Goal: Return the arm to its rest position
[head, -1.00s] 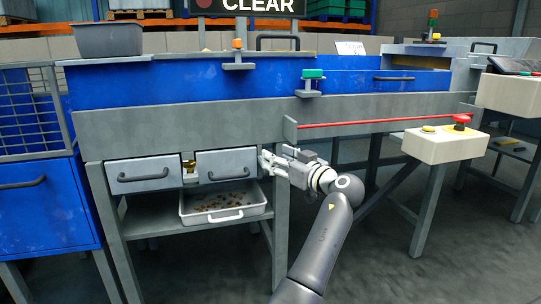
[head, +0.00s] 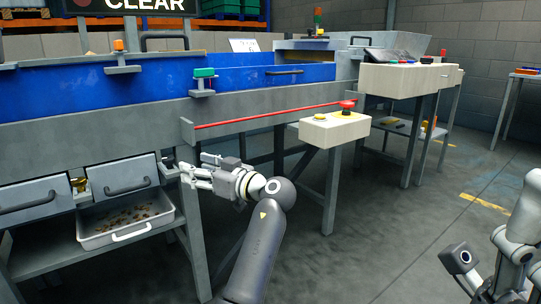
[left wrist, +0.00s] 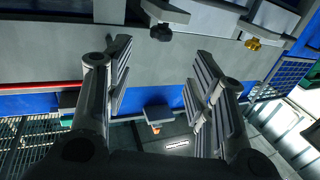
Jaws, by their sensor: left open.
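My left gripper (head: 192,169) is open, with nothing seen between its fingers. In the head view it is just right of the right grey drawer (head: 127,186), in front of the bench frame; whether its tip touches the frame I cannot tell. In the left wrist view the two dark ribbed fingers (left wrist: 160,52) are spread apart, with the bench's grey front beyond them. My left arm comes up from the bottom middle of the head view. Part of my right arm (head: 515,245) shows at the lower right; its fingers are out of view.
A shallow tray (head: 127,231) with small brown bits sits below the drawers. A cream control box (head: 334,130) with a red button stands right of the gripper. A red bar (head: 265,117) runs along the bench front. Open floor (head: 390,225) lies right of my left arm.

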